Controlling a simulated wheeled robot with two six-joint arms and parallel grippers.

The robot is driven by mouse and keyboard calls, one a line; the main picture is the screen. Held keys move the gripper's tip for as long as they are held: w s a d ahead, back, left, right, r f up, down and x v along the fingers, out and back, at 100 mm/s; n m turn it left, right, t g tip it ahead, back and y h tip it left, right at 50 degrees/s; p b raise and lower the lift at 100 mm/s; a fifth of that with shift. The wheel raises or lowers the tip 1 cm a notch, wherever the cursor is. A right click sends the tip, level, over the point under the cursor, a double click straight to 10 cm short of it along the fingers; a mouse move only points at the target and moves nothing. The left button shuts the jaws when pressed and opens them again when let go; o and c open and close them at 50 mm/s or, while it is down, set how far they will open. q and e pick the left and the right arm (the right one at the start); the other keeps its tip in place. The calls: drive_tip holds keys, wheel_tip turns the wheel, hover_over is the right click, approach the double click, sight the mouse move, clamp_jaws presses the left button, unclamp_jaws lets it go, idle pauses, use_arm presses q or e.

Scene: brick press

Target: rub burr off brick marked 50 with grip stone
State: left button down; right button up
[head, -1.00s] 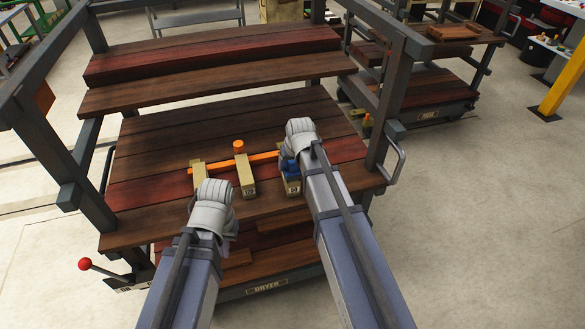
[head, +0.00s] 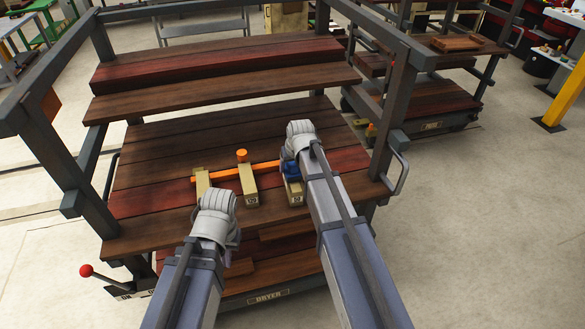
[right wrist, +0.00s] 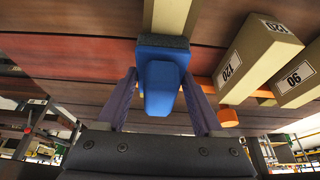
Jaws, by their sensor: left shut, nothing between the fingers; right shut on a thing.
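Three tan bricks stand side by side on the cart's wooden deck. In the right wrist view the brick marked 120 (right wrist: 258,58) and the one marked 90 (right wrist: 298,80) are readable; they are the middle brick (head: 248,187) and the left brick (head: 202,180) in the head view. The right brick (head: 294,194) has a mark too small to read. My right gripper (head: 290,165) is shut on the blue grip stone (right wrist: 160,80), whose dark face (right wrist: 162,41) is at the right brick; contact is unclear. My left gripper (head: 231,240) is shut and empty, its fingertips mostly hidden, at the deck's front edge.
Dark posts of the cart rise on both sides, and raised shelf planks (head: 220,93) lie behind. The deck behind the bar is clear.

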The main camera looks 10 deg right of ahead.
drive_tip(key=shift+w+r, duration=0.1)
drive_tip(key=shift+w, duration=1.25)
drive_tip(key=shift+w, duration=0.1)
drive_tip(key=shift+w, duration=1.45)
drive_tip(key=shift+s, duration=1.65)
drive_tip(key=shift+s, duration=0.1)
drive_tip(key=shift+s, duration=1.55)
drive_tip(key=shift+s, duration=0.1)
